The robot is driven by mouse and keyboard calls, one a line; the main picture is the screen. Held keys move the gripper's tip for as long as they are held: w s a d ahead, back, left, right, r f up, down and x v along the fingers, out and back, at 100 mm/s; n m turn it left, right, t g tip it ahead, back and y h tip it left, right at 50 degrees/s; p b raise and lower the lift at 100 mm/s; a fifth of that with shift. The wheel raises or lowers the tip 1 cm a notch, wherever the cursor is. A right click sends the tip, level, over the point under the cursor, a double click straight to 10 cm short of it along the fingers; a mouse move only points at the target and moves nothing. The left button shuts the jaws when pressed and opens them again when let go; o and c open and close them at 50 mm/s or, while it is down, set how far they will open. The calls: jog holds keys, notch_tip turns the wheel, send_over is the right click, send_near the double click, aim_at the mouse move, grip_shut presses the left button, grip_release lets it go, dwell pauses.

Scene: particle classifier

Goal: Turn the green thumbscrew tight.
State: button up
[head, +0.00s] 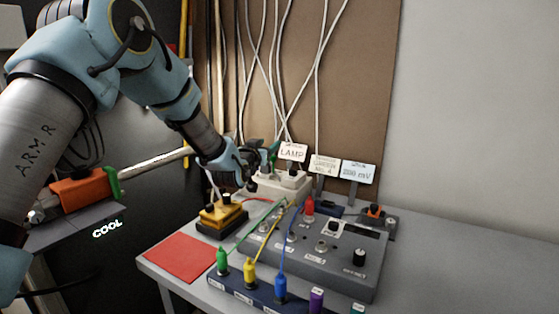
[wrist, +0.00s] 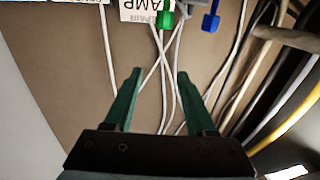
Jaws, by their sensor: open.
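My gripper (head: 262,158) is beside the white lamp block at the back of the bench. In the wrist view my gripper (wrist: 163,78) is open, with two dark green fingers and nothing between them. A bright green piece (wrist: 166,18) shows at the top of the wrist view, beyond the fingertips and apart from them, in front of the LAMP card. A small green shape also shows by my gripper in the head view; I cannot tell whether it is the thumbscrew or a finger. A green plug (head: 222,261) stands upright at the bench front.
A grey control box (head: 310,262) with knobs and leads fills the bench's right part. A white block (head: 283,186) stands below the LAMP card (head: 292,153). A yellow device (head: 222,217) and red mat (head: 186,257) lie left. White cables hang on the brown board (head: 355,80).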

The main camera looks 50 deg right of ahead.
aim_at(272, 159)
jog(key=f+b, duration=0.1)
jog(key=f, duration=0.1)
jog(key=f+b, duration=0.4)
jog(key=shift+w+d+f, duration=0.15)
jog(key=shift+w+d, duration=0.05)
jog(key=shift+d, duration=0.15)
jog(key=shift+p+x, duration=0.7)
jog(key=shift+x, duration=3.05)
grip_shut()
